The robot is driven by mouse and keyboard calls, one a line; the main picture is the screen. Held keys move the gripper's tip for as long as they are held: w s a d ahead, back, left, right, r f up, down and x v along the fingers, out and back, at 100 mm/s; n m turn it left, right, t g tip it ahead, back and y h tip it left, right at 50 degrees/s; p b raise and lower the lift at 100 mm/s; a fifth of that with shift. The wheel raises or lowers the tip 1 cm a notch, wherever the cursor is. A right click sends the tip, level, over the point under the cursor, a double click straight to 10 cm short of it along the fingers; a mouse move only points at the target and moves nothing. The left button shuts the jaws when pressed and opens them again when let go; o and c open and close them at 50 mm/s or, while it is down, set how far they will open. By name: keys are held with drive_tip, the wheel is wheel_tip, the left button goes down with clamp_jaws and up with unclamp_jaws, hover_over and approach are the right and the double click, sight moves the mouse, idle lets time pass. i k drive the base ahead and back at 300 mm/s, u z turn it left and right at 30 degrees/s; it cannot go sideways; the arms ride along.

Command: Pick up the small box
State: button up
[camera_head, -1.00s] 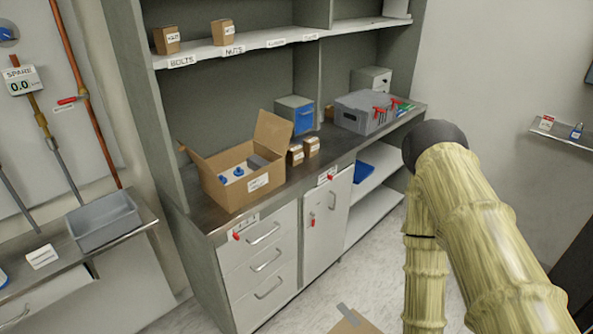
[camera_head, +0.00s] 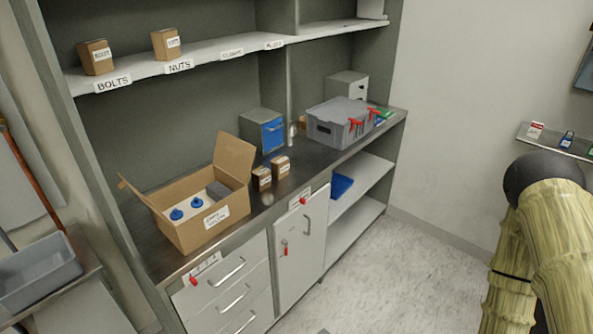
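Two small brown boxes stand side by side on the counter, right of the large open carton: the left small box (camera_head: 262,178) and the right small box (camera_head: 280,167). Both have white labels. Two more small boxes stand on the upper shelf, one above the BOLTS label (camera_head: 97,57) and one above the NUTS label (camera_head: 166,44). Which one the task means cannot be told. My arm, in a yellowish ribbed cover, shows at the lower right, well away from the boxes. My gripper is not in view.
The large open carton (camera_head: 205,228) holds blue-capped items. A grey cabinet with a blue door (camera_head: 264,131) and a grey crate (camera_head: 325,130) stand farther back on the counter. Red keys hang at the drawers and cupboard door (camera_head: 313,240). The floor (camera_head: 380,270) at right is clear.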

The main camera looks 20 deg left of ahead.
sight(261, 178)
drive_tip(key=i, duration=0.65)
drive_tip(key=u, duration=0.95)
drive_tip(key=i, duration=0.55)
drive_tip(key=u, duration=0.6)
